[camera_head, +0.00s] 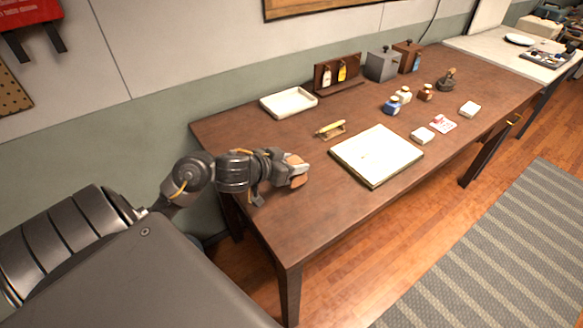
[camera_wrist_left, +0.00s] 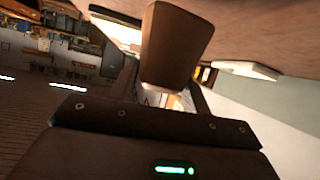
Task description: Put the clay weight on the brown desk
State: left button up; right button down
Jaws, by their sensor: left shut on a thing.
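The brown desk (camera_head: 230,130) runs from the middle of the head view toward the upper right. My left gripper (camera_head: 297,172) is over the left front part of the desk. It is shut on the clay weight (camera_head: 301,181), an orange-brown block partly hidden by the fingers. In the left wrist view the clay weight (camera_wrist_left: 175,45) is a brown tapered block at the top centre, close to the desk surface (camera_wrist_left: 262,28). I cannot tell whether it touches the desk. My right gripper is not in view.
A white tray (camera_head: 288,103), a yellow-handled item on a small stand (camera_head: 331,129), small bottles (camera_head: 392,105) and boxes stand farther back. The desk's left front corner is clear.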

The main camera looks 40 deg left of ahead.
pick_arm(q)
jog(key=shift+w+a+f, duration=0.1)
jog(key=shift+w+f, duration=0.05)
jog(key=shift+f, duration=0.15)
jog(key=shift+w+a+f+b, duration=0.1)
jog(key=shift+w+f+b, duration=0.1)
jog(key=shift+f+b, duration=1.1)
jog(key=shift+f+p, duration=0.3)
jog(key=shift+f, duration=0.1)
jog(key=shift+f, duration=0.15)
jog(key=o, duration=1.2)
jog(key=shift+r, duration=0.2)
jog(key=p+v, duration=0.3)
jog(key=v, duration=0.9)
jog(key=shift+p, duration=0.3)
